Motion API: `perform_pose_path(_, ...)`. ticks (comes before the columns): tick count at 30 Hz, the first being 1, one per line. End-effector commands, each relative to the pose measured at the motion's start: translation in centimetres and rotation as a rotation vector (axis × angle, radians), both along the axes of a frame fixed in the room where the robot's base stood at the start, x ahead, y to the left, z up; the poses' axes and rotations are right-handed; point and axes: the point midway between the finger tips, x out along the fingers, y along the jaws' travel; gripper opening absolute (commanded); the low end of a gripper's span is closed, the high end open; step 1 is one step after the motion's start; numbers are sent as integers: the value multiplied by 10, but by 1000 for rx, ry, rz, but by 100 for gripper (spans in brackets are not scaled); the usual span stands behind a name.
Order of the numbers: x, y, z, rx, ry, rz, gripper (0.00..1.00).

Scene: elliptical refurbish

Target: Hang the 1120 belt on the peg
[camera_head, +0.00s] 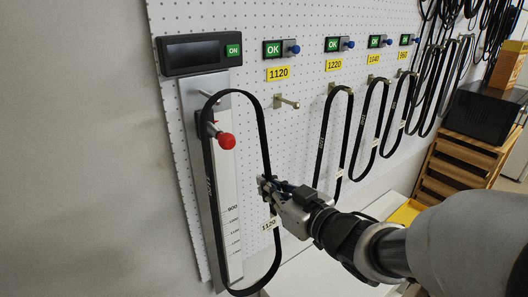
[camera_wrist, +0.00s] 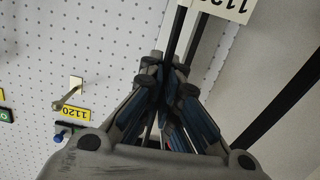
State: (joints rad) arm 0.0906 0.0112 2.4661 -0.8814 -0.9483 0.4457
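The 1120 belt (camera_head: 264,135) is a long black loop with a white 1120 tag (camera_head: 268,224). It hangs around the upper post of the measuring gauge (camera_head: 222,180), beside the red knob (camera_head: 227,141). My gripper (camera_head: 268,186) is at the belt's right strand, just above the tag. In the wrist view my fingertips (camera_wrist: 170,75) close together on the black strand, with the tag above them. The empty 1120 peg (camera_head: 286,101) sticks out of the pegboard, up and right of my gripper, below a yellow 1120 label (camera_head: 278,73). It also shows in the wrist view (camera_wrist: 68,93).
Black belts hang on the 1220 peg (camera_head: 340,88), the 1040 peg (camera_head: 378,79) and the 960 peg (camera_head: 405,73). More belts hang further right. A wooden drawer unit (camera_head: 463,155) carries a black box (camera_head: 482,111).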

Motion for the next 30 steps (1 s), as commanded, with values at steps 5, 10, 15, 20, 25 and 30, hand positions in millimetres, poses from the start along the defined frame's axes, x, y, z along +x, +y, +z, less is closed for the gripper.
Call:
perform_pose_path(5,10,6,-1,0,0,0,0)
perform_pose_path(10,18,12,-2,0,-2,1,0)
perform_pose_path(15,27,18,-3,-1,-1,0,0)
perform_pose_path(20,34,23,-3,0,-2,0,0)
perform_pose_path(25,43,29,-4,0,-1,0,0)
perform_pose_path(30,51,34,-5,1,-1,0,0)
